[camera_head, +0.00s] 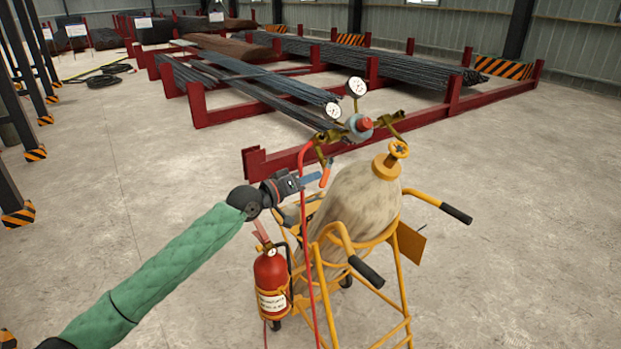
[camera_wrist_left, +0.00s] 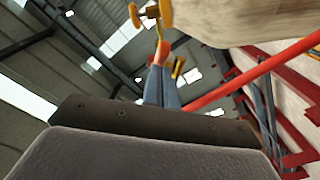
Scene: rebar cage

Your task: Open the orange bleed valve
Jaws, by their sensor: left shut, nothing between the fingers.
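The orange bleed valve (camera_head: 325,174) is a small orange lever hanging under the brass regulator fittings, beside the neck of a tan gas cylinder (camera_head: 358,200). My left gripper (camera_head: 316,178) is at its left, with the blue fingertips very close to it. In the left wrist view the blue fingers (camera_wrist_left: 162,85) are together and empty, and the orange lever (camera_wrist_left: 161,53) appears just beyond their tips. I cannot tell whether they touch. The gauges (camera_head: 356,87) and the red regulator knob (camera_head: 365,124) sit above. My right gripper is not in view.
The cylinder stands in a yellow cart (camera_head: 402,276) with black-gripped handles. A red hose (camera_head: 304,230) runs down close to my left gripper. A fire extinguisher (camera_head: 272,280) hangs at the cart's left. Red racks (camera_head: 222,115) with rebar stand behind.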

